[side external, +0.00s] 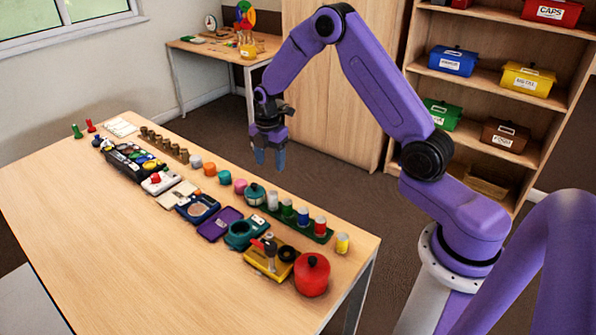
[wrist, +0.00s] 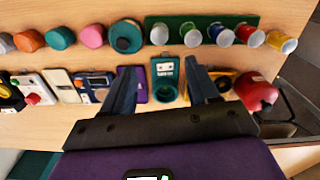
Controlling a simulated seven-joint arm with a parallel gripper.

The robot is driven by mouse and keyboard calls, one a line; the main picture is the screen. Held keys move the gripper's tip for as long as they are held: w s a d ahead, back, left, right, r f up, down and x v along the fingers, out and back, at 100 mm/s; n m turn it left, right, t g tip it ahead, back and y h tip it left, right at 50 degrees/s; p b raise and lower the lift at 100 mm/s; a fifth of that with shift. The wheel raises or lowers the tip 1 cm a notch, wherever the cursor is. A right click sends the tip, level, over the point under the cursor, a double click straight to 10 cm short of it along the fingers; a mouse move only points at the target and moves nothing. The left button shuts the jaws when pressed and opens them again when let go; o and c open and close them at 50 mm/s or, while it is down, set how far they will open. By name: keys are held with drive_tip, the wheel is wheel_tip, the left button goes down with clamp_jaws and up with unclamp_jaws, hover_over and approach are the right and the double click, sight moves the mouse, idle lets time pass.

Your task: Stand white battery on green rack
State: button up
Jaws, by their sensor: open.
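The green rack (side external: 329,237) lies along the far edge of the table near its right end; it also shows at the top of the wrist view (wrist: 205,20). The white battery (side external: 272,200) appears upright at the rack's left end; in the wrist view it is the leftmost of the row (wrist: 159,34). Green, blue and red batteries (side external: 320,226) stand along the rack to its right. A yellow battery (side external: 342,243) stands on the table just past the rack's right end. My gripper (side external: 270,158) is open and empty, held above the batteries; its fingers show in the wrist view (wrist: 160,70).
A teal pot (side external: 254,194) and pink, teal and orange cylinders sit left of the rack. A teal device (side external: 246,233), yellow device (side external: 268,263) and red pot (side external: 312,275) stand in front. The table's front left is clear. Shelves with boxes (side external: 453,61) stand behind.

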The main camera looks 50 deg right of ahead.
drive_tip(key=s+a+r+m, duration=0.3)
drive_tip(key=s+a+r, duration=0.8)
drive_tip(key=s+a, duration=0.35)
drive_tip(key=s+d+r+m, duration=0.1)
drive_tip(key=s+r+m, duration=0.1)
drive_tip(key=s, duration=0.9)
drive_tip(key=s+d+r+m, duration=0.1)
drive_tip(key=s+m, duration=0.1)
drive_tip(key=s, duration=0.9)
drive_tip(key=shift+s+d+r, duration=0.3)
drive_tip(key=shift+s+r, duration=0.05)
drive_tip(key=shift+r, duration=0.05)
